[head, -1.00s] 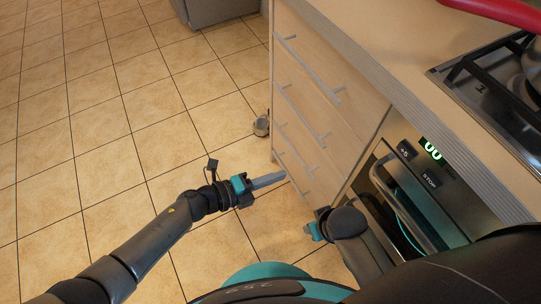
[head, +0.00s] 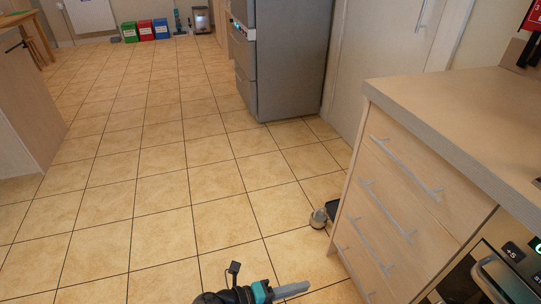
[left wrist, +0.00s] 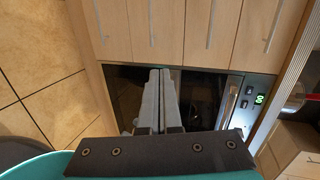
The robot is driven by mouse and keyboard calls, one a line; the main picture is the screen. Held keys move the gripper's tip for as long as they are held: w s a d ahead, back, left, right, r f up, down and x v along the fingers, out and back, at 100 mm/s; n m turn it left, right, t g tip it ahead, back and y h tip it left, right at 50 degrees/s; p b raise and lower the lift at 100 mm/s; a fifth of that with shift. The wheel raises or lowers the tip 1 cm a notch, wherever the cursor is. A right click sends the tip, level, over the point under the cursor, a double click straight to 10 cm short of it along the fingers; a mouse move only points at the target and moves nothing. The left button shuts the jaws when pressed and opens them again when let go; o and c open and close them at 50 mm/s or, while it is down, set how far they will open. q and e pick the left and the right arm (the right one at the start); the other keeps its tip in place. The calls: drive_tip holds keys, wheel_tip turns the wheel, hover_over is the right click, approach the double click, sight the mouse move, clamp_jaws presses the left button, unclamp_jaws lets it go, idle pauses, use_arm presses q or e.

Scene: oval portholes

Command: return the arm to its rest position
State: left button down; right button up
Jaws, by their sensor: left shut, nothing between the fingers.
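My left gripper (head: 291,290) is at the bottom of the head view, in front of the drawer cabinet and above the tiled floor. Its fingers are together with nothing between them. In the left wrist view the two grey fingers (left wrist: 158,100) lie side by side, with the dark oven front behind them. Only the end of my left arm shows in the head view. My right gripper is not in view.
The drawer cabinet (head: 385,215) with its counter (head: 455,120) stands at the right, the oven (head: 500,272) beside it. A grey fridge (head: 285,60) stands behind. The tiled floor at left is clear.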

use_arm(q)
drive_tip(key=s+a+f+n+t+y+p, duration=0.1)
drive_tip(key=a+f+n+t+y+p, duration=0.15)
drive_tip(key=a+f+n+y, duration=0.45)
drive_tip(key=s+a+f+n+t+y+p, duration=0.1)
drive_tip(key=s+a+f+n+y+p, duration=0.15)
drive_tip(key=a+n, duration=0.85)
drive_tip(key=s+a+f+n+g+y+p, duration=0.2)
drive_tip(key=s+a+n, duration=0.3)
drive_tip(key=s, duration=0.5)
drive_tip(key=s+a+f+n+g+y+p, duration=0.1)
drive_tip(key=s+a+f+n+g, duration=0.3)
drive_tip(key=s, duration=0.7)
drive_tip(key=shift+s+a+f+n+y+p, duration=0.2)
drive_tip(key=shift+a+f+n+y+p, duration=0.15)
drive_tip(key=shift+a+f+n+y, duration=0.45)
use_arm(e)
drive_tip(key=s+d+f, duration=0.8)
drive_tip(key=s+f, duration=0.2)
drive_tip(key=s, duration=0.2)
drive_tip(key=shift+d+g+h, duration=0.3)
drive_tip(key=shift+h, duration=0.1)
use_arm(q)
drive_tip(key=shift+r, duration=0.1)
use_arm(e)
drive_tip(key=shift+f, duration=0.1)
